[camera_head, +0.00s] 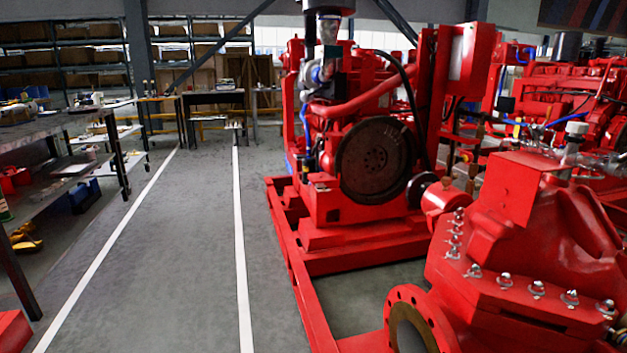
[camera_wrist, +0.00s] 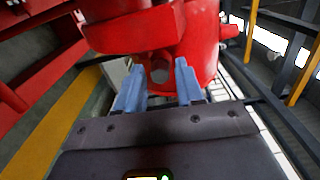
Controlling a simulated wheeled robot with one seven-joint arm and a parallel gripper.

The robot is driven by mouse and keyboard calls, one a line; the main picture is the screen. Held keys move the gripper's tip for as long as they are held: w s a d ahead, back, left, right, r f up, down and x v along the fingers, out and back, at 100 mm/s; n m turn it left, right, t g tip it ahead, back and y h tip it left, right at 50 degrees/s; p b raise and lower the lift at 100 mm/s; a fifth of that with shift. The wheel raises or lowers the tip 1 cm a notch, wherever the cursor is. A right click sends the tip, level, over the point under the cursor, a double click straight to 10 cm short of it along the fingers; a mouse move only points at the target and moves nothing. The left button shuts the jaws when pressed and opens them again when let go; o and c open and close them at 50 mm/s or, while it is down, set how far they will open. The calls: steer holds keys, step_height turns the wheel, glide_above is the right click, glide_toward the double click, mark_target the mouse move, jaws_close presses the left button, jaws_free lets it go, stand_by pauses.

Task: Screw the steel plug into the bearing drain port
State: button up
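In the wrist view my gripper (camera_wrist: 158,78) points at a red cast housing (camera_wrist: 205,45). Its two blue-grey fingers stand apart, with a clear gap between them. A small grey, round or hexagonal face (camera_wrist: 159,71) shows on the red housing, in line with the gap and beyond the fingertips. I cannot tell whether it is the steel plug or the open drain port. The fingers do not appear to touch it. In the head view my gripper is not seen, and I cannot make out the plug or port on the red pump (camera_head: 520,245).
In the head view a red engine (camera_head: 360,130) with a dark flywheel (camera_head: 376,160) stands on a red base frame (camera_head: 290,260). A workbench (camera_head: 60,130) is at the left, with clear floor between. In the wrist view a yellow floor stripe (camera_wrist: 55,125) lies left and dark posts stand right.

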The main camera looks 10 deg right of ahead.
stand_by(0.9)
jaws_close()
